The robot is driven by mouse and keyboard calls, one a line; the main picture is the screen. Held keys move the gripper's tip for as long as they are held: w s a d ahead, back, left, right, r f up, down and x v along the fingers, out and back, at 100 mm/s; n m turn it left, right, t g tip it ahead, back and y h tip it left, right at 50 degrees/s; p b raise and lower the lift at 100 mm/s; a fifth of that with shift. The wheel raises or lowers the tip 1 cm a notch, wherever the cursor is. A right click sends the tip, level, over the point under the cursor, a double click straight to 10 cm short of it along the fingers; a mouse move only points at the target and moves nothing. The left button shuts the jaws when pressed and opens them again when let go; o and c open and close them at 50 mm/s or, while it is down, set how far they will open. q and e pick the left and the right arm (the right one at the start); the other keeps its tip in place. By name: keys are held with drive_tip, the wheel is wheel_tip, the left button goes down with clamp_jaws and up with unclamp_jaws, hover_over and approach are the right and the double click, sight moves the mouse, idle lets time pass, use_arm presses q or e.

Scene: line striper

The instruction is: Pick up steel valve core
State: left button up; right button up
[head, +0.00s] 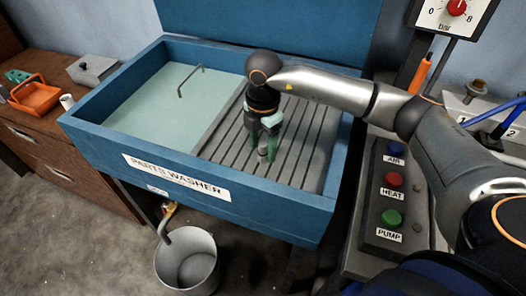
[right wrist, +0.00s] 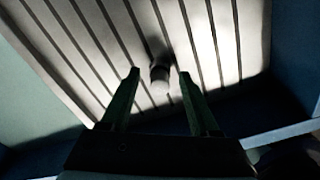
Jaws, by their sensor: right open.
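A small grey steel valve core (head: 263,154) stands on the slatted drain board (head: 305,150) of the blue parts washer. My right gripper (head: 262,150) is above the board with its green fingers pointing down around the core. In the right wrist view the core (right wrist: 160,76) shows between and just beyond the two open fingertips (right wrist: 159,74), apart from both. How far the fingertips are above the board is hard to tell. My left gripper is not in view.
The washer's blue rim (head: 200,182) surrounds the drain board and the basin (head: 150,95) to its left. A bucket (head: 187,262) stands on the floor below. A button panel (head: 393,195) is at the right. An orange basket (head: 36,96) sits on the wooden cabinet.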

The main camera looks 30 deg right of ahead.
drive_tip(key=shift+f, duration=0.3)
drive_tip(key=shift+c, duration=0.4)
clamp_jaws()
